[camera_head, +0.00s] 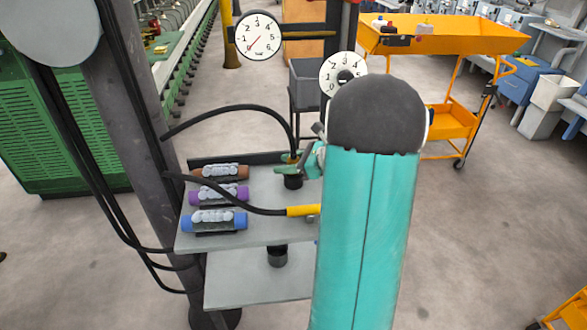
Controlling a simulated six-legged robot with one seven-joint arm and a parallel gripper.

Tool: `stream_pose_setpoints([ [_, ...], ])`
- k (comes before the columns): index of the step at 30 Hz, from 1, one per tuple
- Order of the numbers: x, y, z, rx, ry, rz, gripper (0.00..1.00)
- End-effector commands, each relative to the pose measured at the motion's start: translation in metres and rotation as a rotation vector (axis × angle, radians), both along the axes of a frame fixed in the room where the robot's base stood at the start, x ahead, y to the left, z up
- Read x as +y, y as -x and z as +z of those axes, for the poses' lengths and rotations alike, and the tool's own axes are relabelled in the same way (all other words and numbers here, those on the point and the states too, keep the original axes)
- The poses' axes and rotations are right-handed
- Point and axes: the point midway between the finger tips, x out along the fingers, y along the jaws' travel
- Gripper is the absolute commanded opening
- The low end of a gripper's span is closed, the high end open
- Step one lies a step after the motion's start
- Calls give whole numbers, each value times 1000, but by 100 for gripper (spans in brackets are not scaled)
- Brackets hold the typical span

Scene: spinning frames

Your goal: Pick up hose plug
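A hose plug with a yellow end (302,210) lies at the right end of the lower black hose, over the grey shelf (262,232); my teal arm hides what lies beyond it. The upper black hose (240,107) arches over and comes down to a small yellow part (291,157) above a dark round socket (293,181). My gripper (288,165) is at this upper hose end, its green fingers beside or around it. The fingers are small and partly overlapped, so I cannot tell whether they grip it.
Brown (220,172), purple (219,194) and blue (214,221) valve-like fittings sit on the shelf's left. A dark post (130,130) with hanging hoses stands left. Two dial gauges (258,37) (342,74) are behind. An orange cart (445,38) stands back right; open floor lies between.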

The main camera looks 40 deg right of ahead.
Motion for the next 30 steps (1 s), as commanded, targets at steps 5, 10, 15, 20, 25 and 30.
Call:
stream_pose_setpoints([
  [5, 0, 0, 0, 0, 0, 0, 7],
  [10, 0, 0, 0, 0, 0, 0, 7],
  [15, 0, 0, 3, -2, 1, -1, 7],
  [20, -1, 0, 16, -2, 1, 0, 7],
  [25, 2, 5, 39, -3, 3, -1, 7],
  [30, 15, 26, 67, -3, 4, -1, 7],
])
